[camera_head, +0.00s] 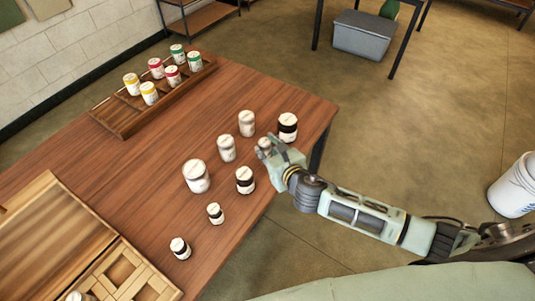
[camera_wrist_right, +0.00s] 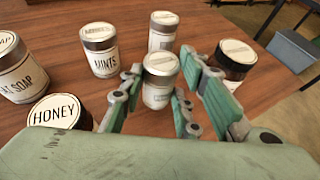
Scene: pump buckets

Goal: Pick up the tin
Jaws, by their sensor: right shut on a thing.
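A small white tin (camera_head: 262,146) with a silver lid stands near the right edge of the wooden table. It also shows in the right wrist view (camera_wrist_right: 159,82), upright between the fingers, its label partly hidden. My right gripper (camera_head: 274,149) is shut on this tin, with one finger on each side. I cannot tell whether the tin touches the table. My left gripper is not in view.
On the table (camera_head: 140,185), a "MINTS" tin (camera_wrist_right: 100,52), another pale tin (camera_wrist_right: 162,32), a dark jar (camera_wrist_right: 232,60) and a "HONEY" jar (camera_wrist_right: 58,110) surround the gripper. A rack (camera_head: 113,120) of coloured jars and a wooden box (camera_head: 50,225) lie left.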

